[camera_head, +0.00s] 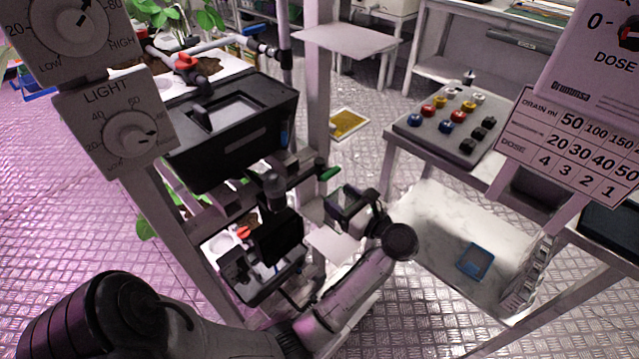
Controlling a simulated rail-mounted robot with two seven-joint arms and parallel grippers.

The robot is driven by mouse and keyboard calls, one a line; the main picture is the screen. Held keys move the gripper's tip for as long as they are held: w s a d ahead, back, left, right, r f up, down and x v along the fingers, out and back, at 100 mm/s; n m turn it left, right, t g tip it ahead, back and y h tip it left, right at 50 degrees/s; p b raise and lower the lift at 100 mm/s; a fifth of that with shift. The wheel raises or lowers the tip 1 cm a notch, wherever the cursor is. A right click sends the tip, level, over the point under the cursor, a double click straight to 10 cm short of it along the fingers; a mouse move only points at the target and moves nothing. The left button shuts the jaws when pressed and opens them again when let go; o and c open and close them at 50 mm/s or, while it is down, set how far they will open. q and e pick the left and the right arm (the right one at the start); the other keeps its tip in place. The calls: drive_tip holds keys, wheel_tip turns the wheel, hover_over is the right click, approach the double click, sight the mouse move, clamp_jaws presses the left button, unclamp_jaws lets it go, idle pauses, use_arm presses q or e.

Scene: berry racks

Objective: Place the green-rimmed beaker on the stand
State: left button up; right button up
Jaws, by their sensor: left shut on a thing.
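My left gripper (346,205) is at the middle of the view, at the end of my arm, which curves in from the lower left. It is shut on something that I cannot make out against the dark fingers. A small green part (330,173) shows just above and left of the gripper; I cannot tell whether it is the beaker's rim or a valve handle. No green-rimmed beaker stands out clearly. A small pale flat plate (336,244) shows below the gripper; I cannot tell whether it is the stand. My right gripper is not in view.
A black box (233,140) on a frame is left of the gripper. A grey panel with coloured knobs (452,121) sits at the right. A white tabletop (440,215) holds a blue-edged item (475,261). Dial signs (120,125) fill the upper left.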

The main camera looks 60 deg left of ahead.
sight(333, 194)
use_arm(q)
drive_tip(key=shift+p+x, duration=0.35)
drive_tip(key=shift+x, duration=1.45)
drive_tip(key=a, duration=0.1)
drive_tip(key=a+f, duration=0.1)
drive_tip(key=s+a, duration=0.1)
drive_tip(key=shift+a+f, duration=0.15)
drive_tip(key=shift+a, duration=0.2)
drive_tip(key=shift+f, duration=0.1)
drive_tip(key=shift+d, duration=0.2)
drive_tip(key=shift+f, duration=0.1)
